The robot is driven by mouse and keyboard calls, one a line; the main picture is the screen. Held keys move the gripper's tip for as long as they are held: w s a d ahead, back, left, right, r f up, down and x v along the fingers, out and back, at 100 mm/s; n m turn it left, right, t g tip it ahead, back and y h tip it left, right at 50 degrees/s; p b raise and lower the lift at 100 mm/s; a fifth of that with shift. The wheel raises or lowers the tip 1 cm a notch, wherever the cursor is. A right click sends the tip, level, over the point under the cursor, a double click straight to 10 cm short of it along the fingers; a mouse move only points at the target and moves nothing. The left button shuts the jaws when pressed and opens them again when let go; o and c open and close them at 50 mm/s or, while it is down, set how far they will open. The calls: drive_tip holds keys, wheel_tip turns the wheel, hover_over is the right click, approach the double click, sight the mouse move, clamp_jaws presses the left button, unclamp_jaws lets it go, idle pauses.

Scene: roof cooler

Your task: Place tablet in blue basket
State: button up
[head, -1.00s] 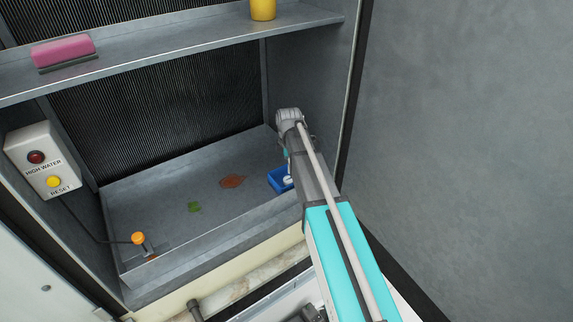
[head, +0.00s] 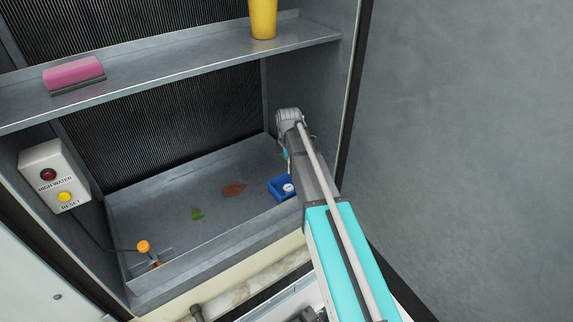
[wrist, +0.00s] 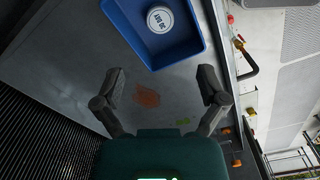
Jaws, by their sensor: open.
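The blue basket (head: 280,187) sits on the metal tray floor at its right end, partly hidden by my arm in the head view. The white round tablet (head: 289,188) lies inside it. In the wrist view the basket (wrist: 127,27) is at the top, with the tablet (wrist: 160,18) flat inside, dark lettering on its top. My gripper (wrist: 160,78) is open and empty, its fingers spread just short of the basket's near rim in that view. The fingers are hidden in the head view.
The grey tray (head: 160,205) holds a brown stain (head: 233,189), a green leaf-like patch (head: 197,214) and an orange-topped float switch (head: 143,247). A shelf above bears a pink roll (head: 73,73) and a yellow cup (head: 263,18). A switch box (head: 55,177) is on the left wall.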

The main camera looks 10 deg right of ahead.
idle(0.3)
drive_tip(key=s+m, duration=1.7)
drive_tip(key=s, duration=0.5)
drive_tip(key=shift+a, duration=0.45)
